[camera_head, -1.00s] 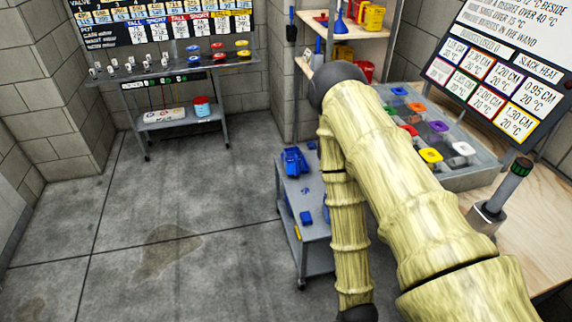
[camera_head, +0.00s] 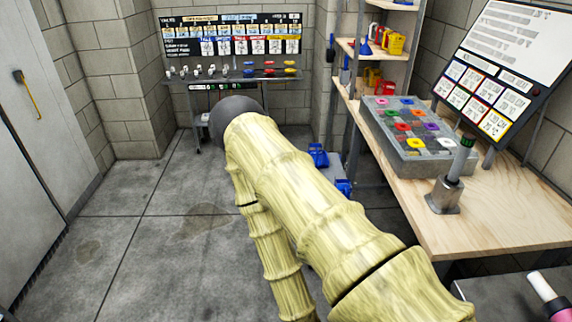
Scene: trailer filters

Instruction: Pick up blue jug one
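No label marks blue jug one, so I cannot tell which blue thing it is. A blue item (camera_head: 318,156) shows beyond my arm, on the low grey cart. A second blue item (camera_head: 343,187) sits nearer on the cart, partly cut off by the table edge. A blue funnel-like thing (camera_head: 366,46) stands on the back shelf beside yellow and red containers. My arm crosses the middle of the view, bends at a dark joint and runs back down out of the bottom. My gripper is not in view.
A wooden table (camera_head: 510,215) at right bears a grey tray (camera_head: 392,155) of coloured pieces and a metal stand (camera_head: 443,196). A back shelf (camera_head: 400,55) holds containers. A narrow bench (camera_head: 225,78) stands at the back wall. The floor (camera_head: 150,240) at left is clear.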

